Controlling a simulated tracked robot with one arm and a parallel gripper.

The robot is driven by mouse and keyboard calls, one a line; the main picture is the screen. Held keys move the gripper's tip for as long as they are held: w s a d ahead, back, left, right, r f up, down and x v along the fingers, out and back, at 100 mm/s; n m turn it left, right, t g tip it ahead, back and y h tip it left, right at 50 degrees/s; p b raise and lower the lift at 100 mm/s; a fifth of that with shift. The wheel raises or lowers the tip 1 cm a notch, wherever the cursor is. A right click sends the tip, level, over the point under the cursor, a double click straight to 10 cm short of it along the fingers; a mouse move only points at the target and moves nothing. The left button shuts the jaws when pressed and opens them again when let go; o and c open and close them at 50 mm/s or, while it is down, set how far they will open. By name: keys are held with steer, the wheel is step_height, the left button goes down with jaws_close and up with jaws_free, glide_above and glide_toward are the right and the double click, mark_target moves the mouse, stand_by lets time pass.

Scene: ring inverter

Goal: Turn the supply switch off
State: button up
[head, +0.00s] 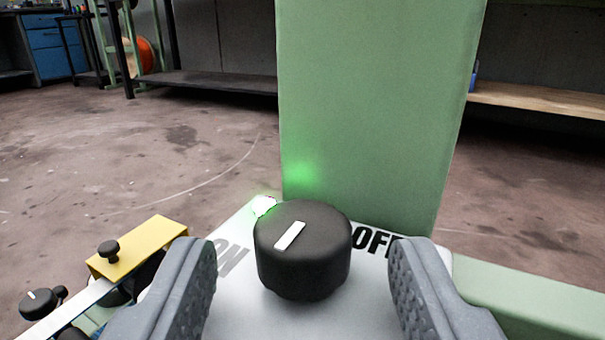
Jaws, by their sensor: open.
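The supply switch is a round black knob (302,250) with a white pointer mark on its top. It sits on a light grey panel (250,318) with ON printed to its left and OFF to its right. The white mark slants, with one end toward the upper right and the other toward the lower left. A lit green lamp (264,206) glows behind the knob on the left. My gripper (302,262) is open, with one grey finger on each side of the knob. Gaps show between both fingers and the knob.
A green post (375,110) rises right behind the panel, and a green beam (530,305) runs to the right. A yellow block (137,247) and smaller black knobs (40,302) are at the lower left. Open concrete floor and shelving lie beyond.

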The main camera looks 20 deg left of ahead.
mark_target(302, 287)
steer(key=shift+b+x, duration=0.45)
steer(key=shift+x, duration=1.1)
